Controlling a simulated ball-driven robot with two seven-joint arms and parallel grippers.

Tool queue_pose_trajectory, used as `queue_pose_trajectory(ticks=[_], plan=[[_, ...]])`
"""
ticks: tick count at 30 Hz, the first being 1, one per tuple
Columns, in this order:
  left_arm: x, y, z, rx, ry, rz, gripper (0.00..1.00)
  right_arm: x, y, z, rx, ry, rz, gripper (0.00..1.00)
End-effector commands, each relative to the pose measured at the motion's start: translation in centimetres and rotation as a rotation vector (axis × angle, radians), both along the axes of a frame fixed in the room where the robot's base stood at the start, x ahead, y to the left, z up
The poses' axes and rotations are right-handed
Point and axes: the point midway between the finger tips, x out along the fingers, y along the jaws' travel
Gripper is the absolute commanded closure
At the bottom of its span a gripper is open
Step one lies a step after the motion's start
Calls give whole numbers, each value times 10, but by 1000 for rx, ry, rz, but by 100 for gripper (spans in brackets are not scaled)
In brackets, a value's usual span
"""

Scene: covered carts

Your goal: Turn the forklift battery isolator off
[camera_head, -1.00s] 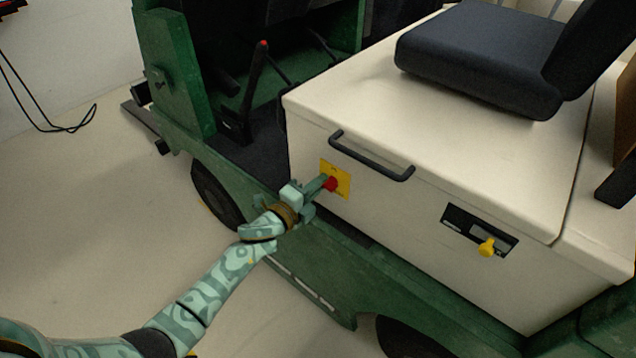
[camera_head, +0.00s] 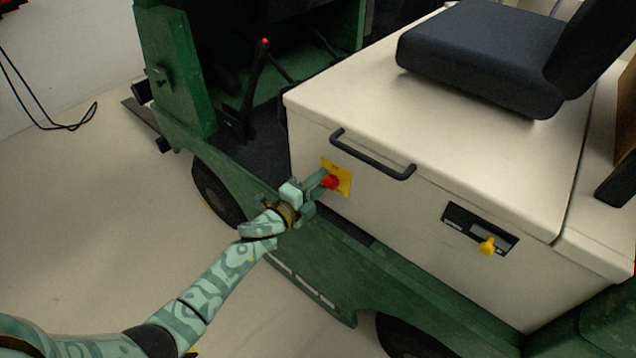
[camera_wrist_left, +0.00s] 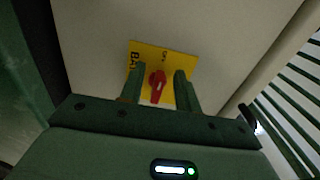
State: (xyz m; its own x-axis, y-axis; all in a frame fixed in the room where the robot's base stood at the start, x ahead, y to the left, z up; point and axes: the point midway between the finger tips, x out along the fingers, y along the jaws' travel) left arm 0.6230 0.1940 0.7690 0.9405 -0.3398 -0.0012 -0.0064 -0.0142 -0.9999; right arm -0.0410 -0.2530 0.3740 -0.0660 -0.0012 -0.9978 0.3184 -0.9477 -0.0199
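The battery isolator is a red knob (camera_head: 331,182) on a yellow plate (camera_head: 343,175), set in the forklift's cream side panel (camera_head: 385,205). In the left wrist view the red knob (camera_wrist_left: 157,86) sits between the two green fingers, with space on both sides. The yellow plate (camera_wrist_left: 177,62) behind it carries dark lettering, partly hidden by the fingers. My left gripper (camera_wrist_left: 158,88) is open around the knob; it also shows in the head view (camera_head: 322,184). My right gripper is not in view.
A black handle (camera_head: 372,158) is fixed above and right of the plate. A yellow knob (camera_head: 487,246) on a black panel (camera_head: 465,228) is farther right. A black seat (camera_head: 485,55) stands on top. The floor at left is clear.

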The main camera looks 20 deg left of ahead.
Motion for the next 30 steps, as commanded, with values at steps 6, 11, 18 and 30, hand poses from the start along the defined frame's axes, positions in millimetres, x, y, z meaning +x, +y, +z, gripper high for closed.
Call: queue_pose_trajectory(ticks=[6, 11, 18, 30], plan=[[-13, 4, 1, 0, 0, -1, 67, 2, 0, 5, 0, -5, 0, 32], [-47, 17, 3, 1, 1, 0, 67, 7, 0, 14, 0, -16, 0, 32], [-109, 39, 2, 0, 1, 0, 67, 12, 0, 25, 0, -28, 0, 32], [-153, 56, 0, 0, 0, 1, 67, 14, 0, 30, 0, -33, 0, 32]])
